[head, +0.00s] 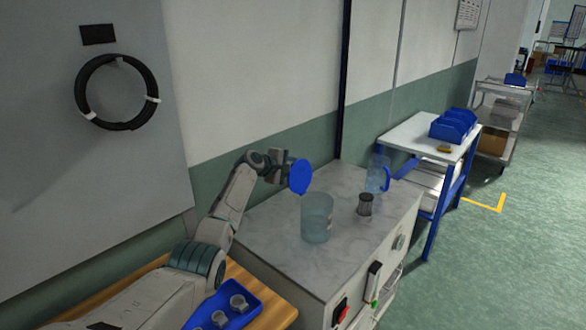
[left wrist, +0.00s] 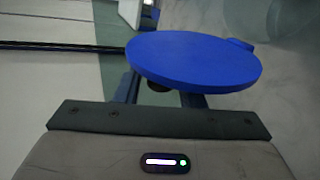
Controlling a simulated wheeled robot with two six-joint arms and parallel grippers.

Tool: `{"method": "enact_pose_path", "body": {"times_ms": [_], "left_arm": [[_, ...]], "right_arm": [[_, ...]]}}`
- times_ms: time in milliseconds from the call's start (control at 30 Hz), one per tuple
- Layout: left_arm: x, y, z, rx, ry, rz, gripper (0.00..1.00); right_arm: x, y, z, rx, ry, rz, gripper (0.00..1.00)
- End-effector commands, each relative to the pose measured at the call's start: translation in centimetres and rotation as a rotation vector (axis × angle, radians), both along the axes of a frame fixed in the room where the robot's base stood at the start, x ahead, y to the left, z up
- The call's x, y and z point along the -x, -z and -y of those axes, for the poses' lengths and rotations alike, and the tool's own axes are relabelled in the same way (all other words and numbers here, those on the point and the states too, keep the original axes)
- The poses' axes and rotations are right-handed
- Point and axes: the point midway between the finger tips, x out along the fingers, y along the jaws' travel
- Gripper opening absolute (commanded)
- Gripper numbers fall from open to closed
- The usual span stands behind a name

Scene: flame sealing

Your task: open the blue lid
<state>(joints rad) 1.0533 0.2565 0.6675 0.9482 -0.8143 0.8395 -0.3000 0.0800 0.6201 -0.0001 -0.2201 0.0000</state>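The blue lid (head: 300,177) is a round disc held in the air, tilted nearly on edge, above and to the left of a clear bluish container (head: 317,218). The container stands upright on the grey counter, and its top looks uncovered. My left gripper (head: 284,168) is at the lid. In the left wrist view the lid (left wrist: 195,62) spreads over the fingers (left wrist: 158,92), with a small dark knob between them. The lid partly hides the fingertips. The gripper looks shut on the lid. My right gripper is not in view.
On the grey counter (head: 270,245) stand a dark ribbed cup (head: 365,204) and a clear blue-handled jug (head: 377,175). A blue tray (head: 255,310) with metal parts sits on a wooden surface at the front. A white cart (head: 410,133) with blue bins stands beyond.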

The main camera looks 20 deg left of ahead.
Motion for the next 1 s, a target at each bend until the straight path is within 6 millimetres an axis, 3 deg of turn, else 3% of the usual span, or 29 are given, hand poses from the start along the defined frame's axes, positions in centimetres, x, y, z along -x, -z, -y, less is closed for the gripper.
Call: {"method": "enact_pose_path", "body": {"times_ms": [467,1000], "left_arm": [[0.5,-0.2,-0.2,0.001,0.001,0.001,0.45],[6.6,-2.7,-3.0,-0.002,0.000,0.002,0.45]], "right_arm": [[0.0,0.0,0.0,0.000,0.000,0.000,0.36],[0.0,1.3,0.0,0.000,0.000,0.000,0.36]]}}
